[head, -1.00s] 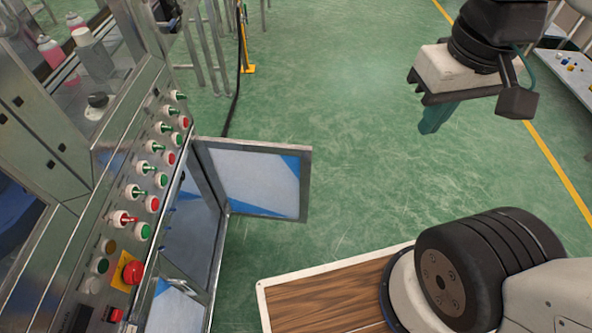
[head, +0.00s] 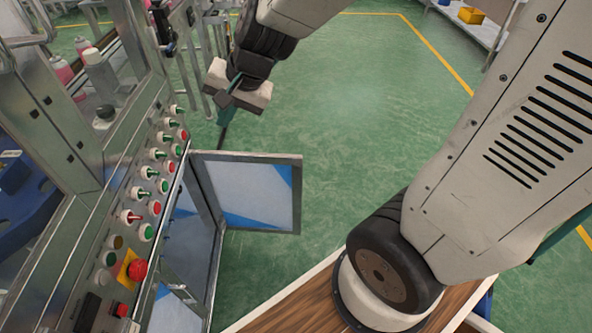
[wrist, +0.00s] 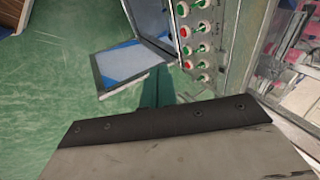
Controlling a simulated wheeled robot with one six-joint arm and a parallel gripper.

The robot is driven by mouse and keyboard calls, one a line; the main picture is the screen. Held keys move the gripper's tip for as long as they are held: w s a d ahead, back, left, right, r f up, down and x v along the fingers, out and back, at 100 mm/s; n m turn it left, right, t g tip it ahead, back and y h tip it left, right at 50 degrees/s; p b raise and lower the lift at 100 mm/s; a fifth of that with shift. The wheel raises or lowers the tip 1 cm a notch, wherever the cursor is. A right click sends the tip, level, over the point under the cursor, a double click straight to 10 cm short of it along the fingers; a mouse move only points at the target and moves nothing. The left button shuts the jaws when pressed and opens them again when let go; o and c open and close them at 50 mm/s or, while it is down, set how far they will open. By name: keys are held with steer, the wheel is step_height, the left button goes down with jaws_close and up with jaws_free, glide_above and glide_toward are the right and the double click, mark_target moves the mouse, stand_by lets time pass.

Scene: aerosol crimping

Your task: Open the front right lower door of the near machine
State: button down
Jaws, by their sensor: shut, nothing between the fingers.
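The near machine (head: 110,205) stands at the left in the head view, with a sloping panel of switches and buttons. A lower door (head: 246,192) with a metal frame and a pale blue-white pane stands swung out from its side. It also shows in the wrist view (wrist: 118,63). A second lower panel with a handle (head: 180,289) is at the bottom, nearer to me. My gripper (head: 224,113) is shut and empty, above and beyond the open door in the head view. Its green fingers (wrist: 151,91) show beside the door in the wrist view. I see no clear contact.
Green floor (head: 350,110) is clear to the right of the door. Pink-filled bottles (head: 64,70) stand inside the machine. A red emergency button (head: 137,269) juts from the panel. A bench with a yellow bin (head: 471,15) is at the back right.

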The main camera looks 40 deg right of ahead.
steer(key=w+d+f+m+t+h, duration=0.1)
steer(key=w+f+m, duration=0.4)
steer(key=w+f, duration=0.2)
steer(key=m+g+h, duration=0.5)
steer(key=m+h, duration=0.5)
steer(key=m, duration=0.2)
glide_toward(298, 169)
steer(key=s+d+f, duration=0.1)
steer(key=s+f, duration=0.4)
steer(key=w+d, duration=0.2)
steer(key=shift+w+d+f+t, duration=0.15)
steer(key=shift+w+d+t, duration=0.15)
steer(key=shift+w+d, duration=0.4)
steer(key=shift+w, duration=0.1)
